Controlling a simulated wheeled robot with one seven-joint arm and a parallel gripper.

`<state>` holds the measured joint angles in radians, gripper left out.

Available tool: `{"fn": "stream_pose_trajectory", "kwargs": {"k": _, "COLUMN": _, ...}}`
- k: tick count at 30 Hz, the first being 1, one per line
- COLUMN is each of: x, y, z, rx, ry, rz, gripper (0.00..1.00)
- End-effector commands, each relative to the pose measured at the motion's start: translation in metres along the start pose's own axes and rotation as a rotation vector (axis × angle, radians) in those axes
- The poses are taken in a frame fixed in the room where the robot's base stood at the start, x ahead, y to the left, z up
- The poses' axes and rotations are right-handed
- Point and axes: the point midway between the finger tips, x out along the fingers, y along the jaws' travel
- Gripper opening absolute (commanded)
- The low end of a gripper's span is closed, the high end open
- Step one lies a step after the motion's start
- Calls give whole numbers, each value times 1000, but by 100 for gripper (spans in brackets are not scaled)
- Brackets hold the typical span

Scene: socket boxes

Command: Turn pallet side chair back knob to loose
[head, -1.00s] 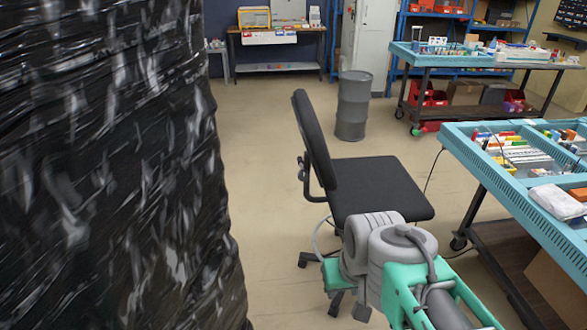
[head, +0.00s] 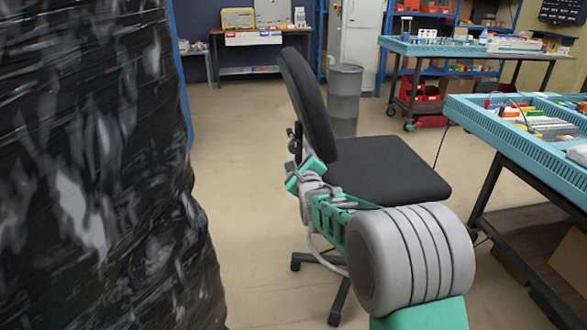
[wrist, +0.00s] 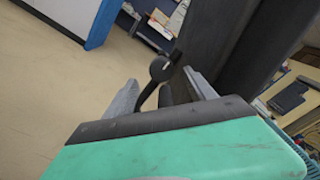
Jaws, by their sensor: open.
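The dark chair's backrest (head: 308,105) stands upright left of its seat (head: 390,170). In the wrist view, a round black knob (wrist: 161,68) on a dark stem shows beside the backrest (wrist: 235,45). My gripper (wrist: 164,88) is open, its two grey fingers on either side of the knob's line. The knob appears just past the fingertips; contact cannot be told. In the head view my gripper (head: 304,175) is behind the backrest, just below small dark parts at its rear edge; its fingertips are not clear there.
A black plastic-wrapped pallet stack (head: 90,180) fills the left side. A blue-topped workbench (head: 520,130) stands at right, and a grey drum (head: 344,100) behind the chair. Open floor (head: 235,200) lies between the stack and the chair.

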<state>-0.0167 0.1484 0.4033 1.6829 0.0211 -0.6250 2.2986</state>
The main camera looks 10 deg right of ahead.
Motion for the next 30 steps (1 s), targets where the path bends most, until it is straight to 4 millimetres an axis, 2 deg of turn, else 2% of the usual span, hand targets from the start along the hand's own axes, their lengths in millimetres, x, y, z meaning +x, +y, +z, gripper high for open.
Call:
{"fn": "stream_pose_trajectory", "kwargs": {"k": 5, "x": 16, "y": 1, "z": 0, "rx": 75, "ry": -30, "rz": -31, "gripper": 64}}
{"fn": "stream_pose_trajectory", "kwargs": {"k": 12, "x": 60, "y": 0, "z": 0, "rx": 73, "ry": -28, "rz": -29, "gripper": 64}}
{"fn": "stream_pose_trajectory", "kwargs": {"k": 16, "x": 78, "y": -1, "z": 1, "rx": 72, "ry": -27, "rz": -28, "gripper": 64}}
{"fn": "stream_pose_trajectory", "kwargs": {"k": 25, "x": 83, "y": -2, "z": 2, "rx": 71, "ry": -27, "rz": -28, "gripper": 64}}
{"fn": "stream_pose_trajectory", "kwargs": {"k": 30, "x": 83, "y": -2, "z": 2, "rx": 71, "ry": -27, "rz": -28, "gripper": 51}}
